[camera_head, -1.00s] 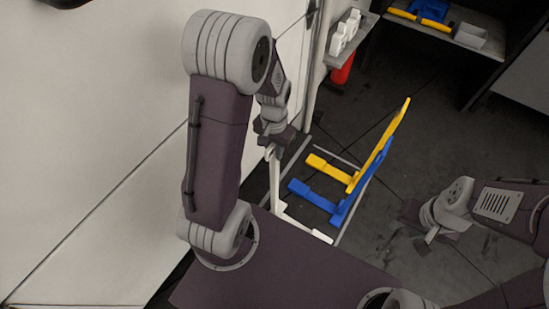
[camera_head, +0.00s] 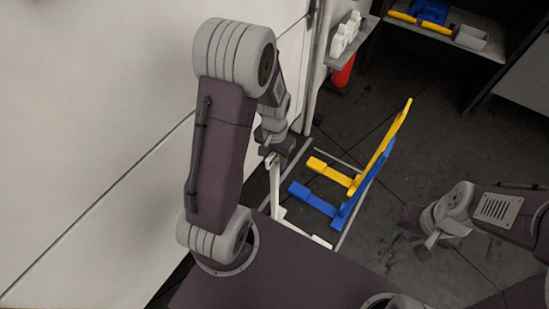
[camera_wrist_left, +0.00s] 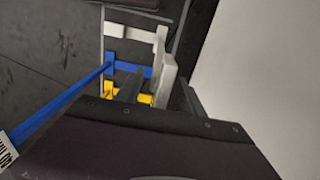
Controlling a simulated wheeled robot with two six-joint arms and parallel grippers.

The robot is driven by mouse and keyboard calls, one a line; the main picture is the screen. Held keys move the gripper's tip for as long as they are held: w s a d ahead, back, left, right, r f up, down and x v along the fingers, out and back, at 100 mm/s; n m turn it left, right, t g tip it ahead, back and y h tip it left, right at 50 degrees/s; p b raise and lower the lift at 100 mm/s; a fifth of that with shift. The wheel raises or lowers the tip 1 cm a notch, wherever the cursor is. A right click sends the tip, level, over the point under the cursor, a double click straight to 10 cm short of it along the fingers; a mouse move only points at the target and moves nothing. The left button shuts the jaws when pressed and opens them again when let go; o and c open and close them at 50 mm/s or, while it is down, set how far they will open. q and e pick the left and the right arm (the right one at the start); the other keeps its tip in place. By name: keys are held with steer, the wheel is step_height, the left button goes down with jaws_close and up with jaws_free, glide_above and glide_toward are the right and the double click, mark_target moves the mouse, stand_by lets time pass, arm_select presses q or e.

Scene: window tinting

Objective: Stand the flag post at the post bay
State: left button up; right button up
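A white post with an L-shaped foot, which I take to be the flag post (camera_head: 274,187), stands upright by the wall panel. It also shows in the left wrist view (camera_wrist_left: 166,78), with its white foot (camera_wrist_left: 138,33). My left gripper (camera_head: 272,148) is at its upper part. In the left wrist view the dark fingers of the left gripper (camera_wrist_left: 157,90) lie on either side of the white post, with a visible gap on the left side, so it looks open around it. My right gripper (camera_head: 428,243) hangs over bare floor; its fingers are too small to judge.
A blue post (camera_head: 350,205) and a yellow post (camera_head: 380,155) with feet stand just right of the white one, close together. Grey lines (camera_head: 340,158) mark the floor around them. A red extinguisher (camera_head: 343,72) and a shelf (camera_head: 357,40) are behind. Floor to the right is clear.

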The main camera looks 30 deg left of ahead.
arm_select(q)
step_height(320, 180, up, 12)
steer(key=p, duration=0.5)
steer(key=shift+r, duration=0.2)
steer(key=s+d+f+n+t, duration=0.1)
steer(key=s+d, duration=0.4)
steer(key=s, duration=0.2)
